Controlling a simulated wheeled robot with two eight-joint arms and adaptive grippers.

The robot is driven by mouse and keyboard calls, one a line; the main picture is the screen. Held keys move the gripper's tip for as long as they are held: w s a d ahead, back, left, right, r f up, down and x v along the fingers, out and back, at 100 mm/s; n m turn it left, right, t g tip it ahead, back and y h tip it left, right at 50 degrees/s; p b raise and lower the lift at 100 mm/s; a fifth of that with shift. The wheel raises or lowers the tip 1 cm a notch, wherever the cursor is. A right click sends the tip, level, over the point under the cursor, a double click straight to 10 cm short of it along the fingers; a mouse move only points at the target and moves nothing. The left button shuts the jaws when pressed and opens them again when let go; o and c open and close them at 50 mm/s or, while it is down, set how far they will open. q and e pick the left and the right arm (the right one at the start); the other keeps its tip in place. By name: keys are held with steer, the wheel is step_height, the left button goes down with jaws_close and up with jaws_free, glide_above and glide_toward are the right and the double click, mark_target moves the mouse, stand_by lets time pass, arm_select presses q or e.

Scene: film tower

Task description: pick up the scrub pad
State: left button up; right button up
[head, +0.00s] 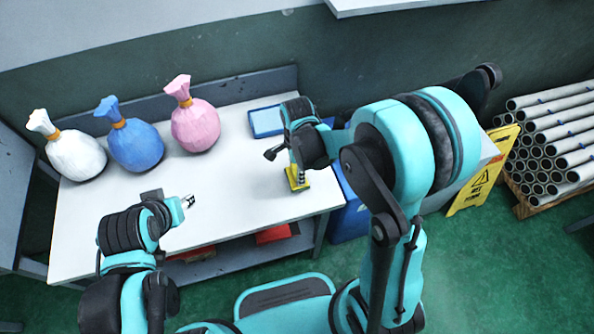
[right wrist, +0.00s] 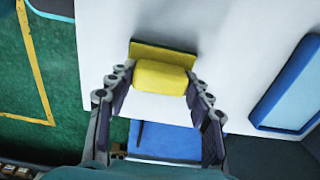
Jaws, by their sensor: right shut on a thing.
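The scrub pad (head: 298,183) is at the right end of the white table. In the right wrist view it shows as a yellow block (right wrist: 162,77) with a flat olive-green part (right wrist: 163,52) behind it. My right gripper (head: 296,163) reaches down from above. Its fingers (right wrist: 158,86) are shut on the yellow block, one on each side. I cannot tell whether the pad is clear of the tabletop. My left gripper (head: 189,201) is over the front of the table, away from the pad, and its jaws are too small to read.
White (head: 77,155), blue (head: 136,145) and pink (head: 195,125) tied sacks stand on the table's left and back. A blue tray (head: 265,121) lies behind the pad. A blue bin (head: 349,215) and a yellow wet-floor sign (head: 475,185) stand to the right. The table's middle is clear.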

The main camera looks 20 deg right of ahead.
steer(key=shift+r, duration=0.5)
step_height(320, 180, up, 3)
steer(key=shift+r+p, duration=0.1)
steer(key=shift+p, duration=0.85)
steer(key=s+d+r+p, duration=0.3)
steer(key=s+d+r, duration=0.3)
steer(key=s+d, duration=0.2)
steer(key=shift+s+r, duration=0.25)
steer(key=shift+s, duration=0.05)
steer(key=o, duration=0.6)
steer(key=c, duration=0.4)
steer(key=shift+o, duration=0.2)
steer(key=shift+w, duration=0.1)
